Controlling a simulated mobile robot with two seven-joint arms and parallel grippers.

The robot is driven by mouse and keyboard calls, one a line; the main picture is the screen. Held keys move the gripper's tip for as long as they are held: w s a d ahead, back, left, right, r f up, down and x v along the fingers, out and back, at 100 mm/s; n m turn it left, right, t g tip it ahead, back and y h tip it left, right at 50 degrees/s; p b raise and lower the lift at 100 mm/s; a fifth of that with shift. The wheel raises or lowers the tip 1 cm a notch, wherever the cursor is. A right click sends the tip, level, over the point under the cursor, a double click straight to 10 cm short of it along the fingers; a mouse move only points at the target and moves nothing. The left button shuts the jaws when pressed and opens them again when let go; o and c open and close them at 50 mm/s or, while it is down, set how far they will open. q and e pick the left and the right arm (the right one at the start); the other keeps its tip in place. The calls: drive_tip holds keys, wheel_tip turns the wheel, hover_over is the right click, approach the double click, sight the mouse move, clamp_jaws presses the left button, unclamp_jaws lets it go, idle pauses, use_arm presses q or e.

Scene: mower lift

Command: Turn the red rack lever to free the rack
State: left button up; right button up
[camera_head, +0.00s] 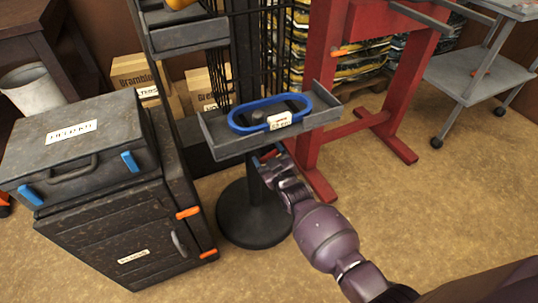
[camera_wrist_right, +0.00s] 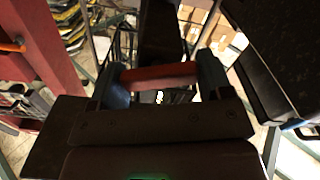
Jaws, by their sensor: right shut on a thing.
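The rack is a dark post on a round black base (camera_head: 255,222), with a wire grid and a grey tray (camera_head: 325,112). The red rack lever (camera_wrist_right: 158,77) lies across between the two fingers of my right gripper (camera_wrist_right: 163,82) in the right wrist view. In the head view my right gripper (camera_head: 270,157) is just under the tray, shut on the lever, with only a small red piece showing. The tray above hides part of the post and lever. My left gripper is not in view.
A blue oval ring (camera_head: 240,122) with a white label lies on the tray. A dark cabinet (camera_head: 130,240) with a grey case (camera_head: 85,160) on it stands left. A red frame (camera_head: 320,90) stands close on the right. The floor in front is clear.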

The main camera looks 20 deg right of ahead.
drive_tip(key=m, duration=0.2)
drive_tip(key=shift+r+m, duration=0.15)
drive_tip(key=shift+m, duration=0.25)
use_arm(q)
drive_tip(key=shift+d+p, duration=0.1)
drive_tip(key=shift+p, duration=0.25)
use_arm(e)
drive_tip(key=shift+m, duration=0.8)
drive_tip(key=o, duration=0.9)
